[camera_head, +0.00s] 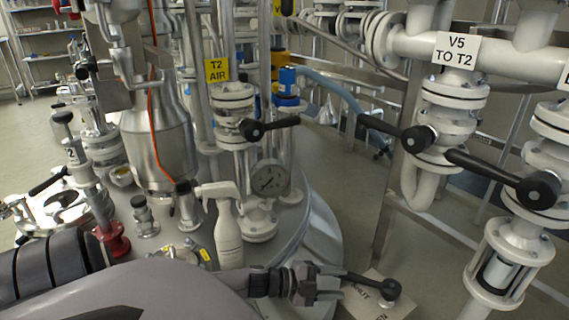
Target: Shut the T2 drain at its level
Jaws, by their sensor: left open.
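A black lever (366,281) with a round hub at its right end sits over a pale plate (362,307) low in the middle of the head view. The plate carries the words SHUT and, partly cut off, OPEN. The lever points left, with its free end at my left gripper. My left gripper (332,284) is open, with its fingers around or just beside that end; I cannot tell whether they touch it. No T2 drain label is readable, and the valve body under the plate is hidden. My right gripper is not in view.
A white spray bottle (228,232) stands on the vessel top behind my left arm. The T2 AIR valve handle (270,127) and pressure gauge (268,178) are behind it. Black-handled valves, one labelled V5 TO T2 (455,50), and white pipes crowd the right. Grey floor shows between.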

